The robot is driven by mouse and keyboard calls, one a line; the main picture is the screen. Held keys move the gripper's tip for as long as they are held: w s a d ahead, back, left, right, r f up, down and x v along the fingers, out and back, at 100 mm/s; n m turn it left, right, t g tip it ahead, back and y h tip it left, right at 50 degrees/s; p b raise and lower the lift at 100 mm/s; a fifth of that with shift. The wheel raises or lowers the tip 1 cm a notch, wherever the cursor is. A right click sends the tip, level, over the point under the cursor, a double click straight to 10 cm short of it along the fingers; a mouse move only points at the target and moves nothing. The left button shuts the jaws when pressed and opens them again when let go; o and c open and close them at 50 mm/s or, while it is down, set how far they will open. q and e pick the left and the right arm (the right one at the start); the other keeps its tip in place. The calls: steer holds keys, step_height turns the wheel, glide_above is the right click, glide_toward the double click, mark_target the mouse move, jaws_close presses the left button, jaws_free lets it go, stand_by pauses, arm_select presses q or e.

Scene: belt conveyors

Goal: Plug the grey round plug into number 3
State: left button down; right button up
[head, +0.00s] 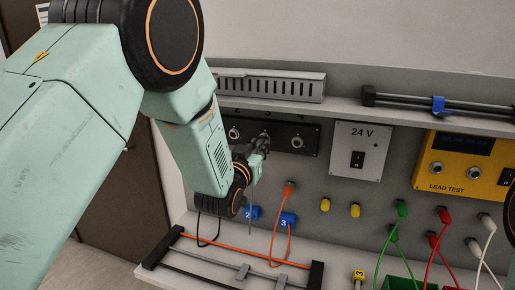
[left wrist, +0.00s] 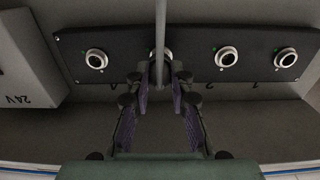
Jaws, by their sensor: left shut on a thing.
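My left gripper (head: 259,150) is at the black socket panel (head: 281,136) in the head view. In the left wrist view its two fingers (left wrist: 160,80) are shut on the grey plug, which is mostly hidden between them. A grey cable (left wrist: 160,22) runs from there to the top edge. The fingers and plug are in front of socket number 3 (left wrist: 167,53), lined up with it and covering most of it. I cannot tell whether the plug is inside it. Neighbouring socket 2 (left wrist: 227,57) and socket 4 (left wrist: 96,59) are empty. My right gripper is out of view.
A 24 V box (head: 359,150) and a yellow lead tester (head: 464,165) are right of the panel. A slotted duct (head: 268,86) lies on the shelf above. Below are orange leads, blue tags (head: 288,221), coloured plugs and a black-ended rack (head: 316,275).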

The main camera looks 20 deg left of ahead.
arm_select(q)
steer(key=shift+w, duration=0.25)
steer(key=c, duration=1.1)
jaws_free()
steer(key=shift+s, duration=0.1)
steer(key=shift+s, duration=0.1)
steer(key=s, duration=1.2)
steer(key=s+a+f+g+b, duration=0.1)
steer(key=s+f+g+b, duration=0.3)
steer(key=f, duration=0.7)
steer(key=s+a+f+g+b, duration=0.1)
steer(key=s+f+g+b, duration=0.3)
steer(key=f, duration=0.7)
steer(key=s+a+f+g, duration=0.1)
steer(key=s+f+g, duration=0.2)
steer(key=s+f, duration=0.55)
steer(key=s+f+g+b, duration=0.2)
steer(key=s+f+b, duration=0.2)
steer(key=s+f, duration=0.2)
steer(key=s+f+g+b, duration=0.2)
steer(key=s+f+b, duration=0.2)
steer(key=s+f, duration=0.3)
steer(key=s+f+g+b, duration=0.3)
steer(key=s+f, duration=0.4)
steer(key=f, duration=0.6)
steer(key=shift+s+a+n+y+b, duration=0.3)
steer(key=shift+a+n+b, duration=0.1)
steer(key=shift+b, duration=0.2)
